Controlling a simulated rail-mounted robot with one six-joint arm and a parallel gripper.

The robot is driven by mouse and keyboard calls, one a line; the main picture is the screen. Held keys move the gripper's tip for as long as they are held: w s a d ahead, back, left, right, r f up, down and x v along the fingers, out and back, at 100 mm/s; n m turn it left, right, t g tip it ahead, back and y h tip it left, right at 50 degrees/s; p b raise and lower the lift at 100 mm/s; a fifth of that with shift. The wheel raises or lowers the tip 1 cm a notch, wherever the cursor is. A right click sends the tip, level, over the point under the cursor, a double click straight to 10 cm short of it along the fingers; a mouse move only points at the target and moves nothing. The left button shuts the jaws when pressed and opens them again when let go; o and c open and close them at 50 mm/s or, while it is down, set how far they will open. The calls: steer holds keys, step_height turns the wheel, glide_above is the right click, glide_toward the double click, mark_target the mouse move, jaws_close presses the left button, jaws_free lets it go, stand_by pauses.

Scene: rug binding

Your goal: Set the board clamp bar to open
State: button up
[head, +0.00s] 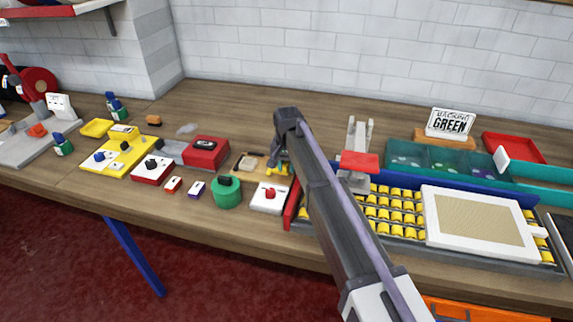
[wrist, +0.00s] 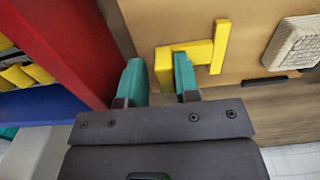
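The board clamp bar appears to be the yellow T-shaped piece (wrist: 218,48) on a tan board (wrist: 258,22) in the wrist view. Its stem runs left to a wider yellow end block. My gripper (wrist: 158,62) has two teal fingers, spread apart with a visible gap. The yellow end block lies in the gap, close to the right finger, which overlaps part of the yellow piece. I cannot tell whether they touch. In the head view, a little of the yellow piece (head: 284,170) shows beside my arm, which hides much of that spot.
A red wall (wrist: 75,45) stands close left of the fingers. A tray of yellow rollers (head: 395,205) with a white-framed panel (head: 478,215) lies right of my arm. A green round piece (head: 227,192) and a white block with a red knob (head: 268,197) stand left.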

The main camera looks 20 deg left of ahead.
mark_target(287, 164)
steer(key=shift+o, duration=1.2)
step_height(287, 164, up, 11)
steer(key=p, duration=1)
steer(key=shift+p, duration=0.4)
steer(key=shift+f, duration=0.1)
